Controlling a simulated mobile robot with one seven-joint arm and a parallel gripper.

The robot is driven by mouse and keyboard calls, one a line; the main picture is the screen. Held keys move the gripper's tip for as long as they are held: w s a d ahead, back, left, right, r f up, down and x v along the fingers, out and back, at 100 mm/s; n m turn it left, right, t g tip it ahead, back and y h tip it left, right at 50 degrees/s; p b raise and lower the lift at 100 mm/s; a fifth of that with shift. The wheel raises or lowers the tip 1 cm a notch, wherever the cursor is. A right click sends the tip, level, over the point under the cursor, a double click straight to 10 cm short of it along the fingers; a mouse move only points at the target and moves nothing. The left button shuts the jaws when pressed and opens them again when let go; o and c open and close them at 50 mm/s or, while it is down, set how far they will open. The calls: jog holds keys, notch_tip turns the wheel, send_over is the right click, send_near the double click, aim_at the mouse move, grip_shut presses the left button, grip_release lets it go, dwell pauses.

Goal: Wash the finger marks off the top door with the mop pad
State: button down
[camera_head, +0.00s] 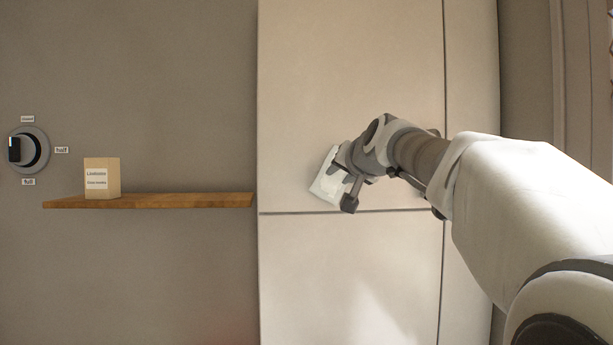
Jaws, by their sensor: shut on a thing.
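The top door (350,70) is a tall, pale beige panel in the middle of the view, above a dark horizontal gap. My gripper (343,184) is in front of its lower part, a little above that gap. It is shut on the mop pad (326,188), a whitish flat pad held tilted and partly covered by the fingers. I cannot tell whether the pad touches the door. No finger marks can be made out on the visible part of the door. My gripper and arm hide some of its lower right.
A lower door (330,270) lies below the gap. To the left, a wooden shelf (150,201) sticks out from the grey wall and carries a small labelled box (102,178). A round dial (28,150) with labels is at the far left. My arm fills the lower right.

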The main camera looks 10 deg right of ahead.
jog(key=shift+a, duration=0.55)
jog(key=shift+s+f, duration=0.1)
jog(key=shift+s, duration=0.2)
jog(key=b+v, duration=0.1)
jog(key=v, duration=0.2)
jog(key=f+b+v, duration=0.1)
jog(key=v, duration=0.2)
jog(key=shift+s+a, duration=0.2)
jog(key=shift+s, duration=0.05)
